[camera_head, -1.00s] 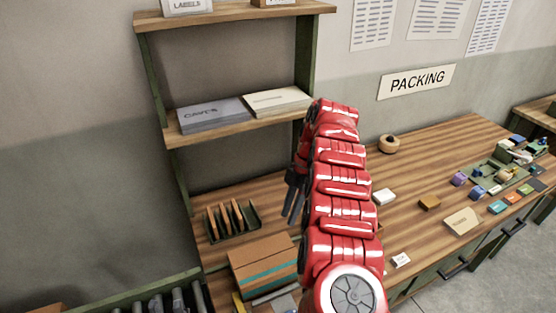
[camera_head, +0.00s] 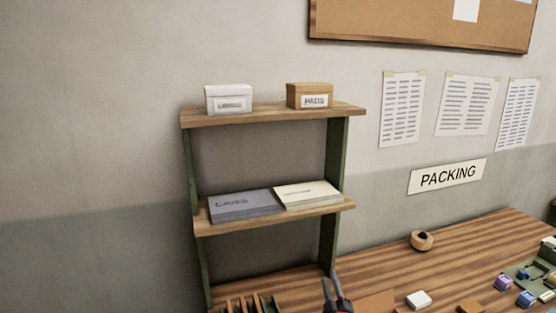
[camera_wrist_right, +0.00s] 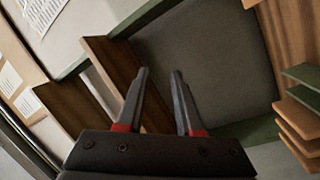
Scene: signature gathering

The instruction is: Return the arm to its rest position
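My right gripper (camera_head: 332,284) shows at the bottom edge of the head view, in front of the shelf unit's right green upright. My left arm and left gripper show in neither view.
The shelf unit (camera_head: 274,113) holds a white box (camera_head: 229,99), a brown box (camera_head: 310,95) and two flat stacks. The wooden table (camera_head: 445,255) carries a round wooden object (camera_head: 421,241), a white block (camera_head: 418,300) and small coloured items. A rack with dividers (camera_wrist_right: 303,128) shows at right in the wrist view.

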